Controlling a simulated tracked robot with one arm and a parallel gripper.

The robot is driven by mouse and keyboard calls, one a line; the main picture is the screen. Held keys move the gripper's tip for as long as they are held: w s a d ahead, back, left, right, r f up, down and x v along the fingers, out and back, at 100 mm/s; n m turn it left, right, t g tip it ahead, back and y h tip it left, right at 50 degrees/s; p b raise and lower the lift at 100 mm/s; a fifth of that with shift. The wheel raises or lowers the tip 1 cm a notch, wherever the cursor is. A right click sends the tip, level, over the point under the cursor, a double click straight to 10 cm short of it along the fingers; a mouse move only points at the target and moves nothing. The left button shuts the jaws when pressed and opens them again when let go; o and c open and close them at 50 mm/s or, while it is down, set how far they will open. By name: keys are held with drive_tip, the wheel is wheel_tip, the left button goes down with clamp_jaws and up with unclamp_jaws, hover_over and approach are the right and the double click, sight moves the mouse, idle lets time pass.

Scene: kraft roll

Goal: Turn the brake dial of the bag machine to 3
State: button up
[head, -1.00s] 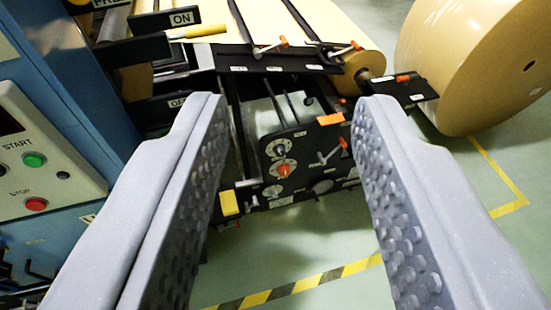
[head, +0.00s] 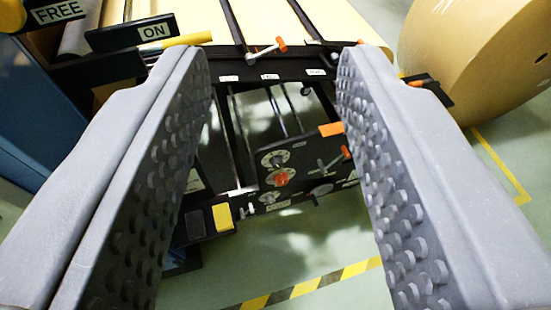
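The bag machine shows a black control panel (head: 310,158) in the middle of the view, beyond and between my fingers. The panel carries a dial with a white ring and a dark knob (head: 275,158), and below it a dial with an orange knob (head: 281,179). A smaller round dial (head: 268,197) sits lower still. The lettering is too small to read, so I cannot tell which one is the brake dial or where its pointer stands. My gripper (head: 275,75) is open and empty, its two studded grey fingers wide apart and not visibly touching the panel.
A grey-handled lever with an orange tip (head: 333,160) sits right of the dials. Black and yellow blocks (head: 208,221) stick out at lower left. FREE and ON plates (head: 153,31) are at upper left. Green floor below is clear.

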drive_tip(key=shift+d, duration=0.25)
drive_tip(key=o, duration=0.5)
drive_tip(key=shift+w, duration=0.1)
drive_tip(key=w+d+f+h+b, duration=0.1)
drive_tip(key=w+d+f, duration=0.2)
drive_tip(key=w+f, duration=0.45)
drive_tip(key=w+d+f+h, duration=0.1)
drive_tip(key=w+d+f, duration=0.3)
drive_tip(key=w, duration=0.6)
drive_tip(key=w+d+f+n+b, duration=0.1)
drive_tip(key=w+f, duration=0.3)
drive_tip(key=f, duration=0.3)
drive_tip(key=w+f+t, duration=0.1)
drive_tip(key=w+f, duration=0.2)
drive_tip(key=f, duration=0.4)
drive_tip(key=w+d+f+n+b, duration=0.1)
drive_tip(key=w+f, duration=0.3)
drive_tip(key=f, duration=0.2)
drive_tip(key=n+y+b, duration=0.1)
drive_tip(key=y+b, duration=0.1)
drive_tip(key=y, duration=0.5)
approach(279, 167)
drive_tip(key=shift+t, duration=0.4)
drive_tip(key=b+x, duration=0.2)
drive_tip(key=x, duration=0.6)
drive_tip(key=shift+w+a+f+b, duration=0.15)
drive_tip(key=shift+w+a+b, duration=0.1)
drive_tip(key=shift+b, duration=0.1)
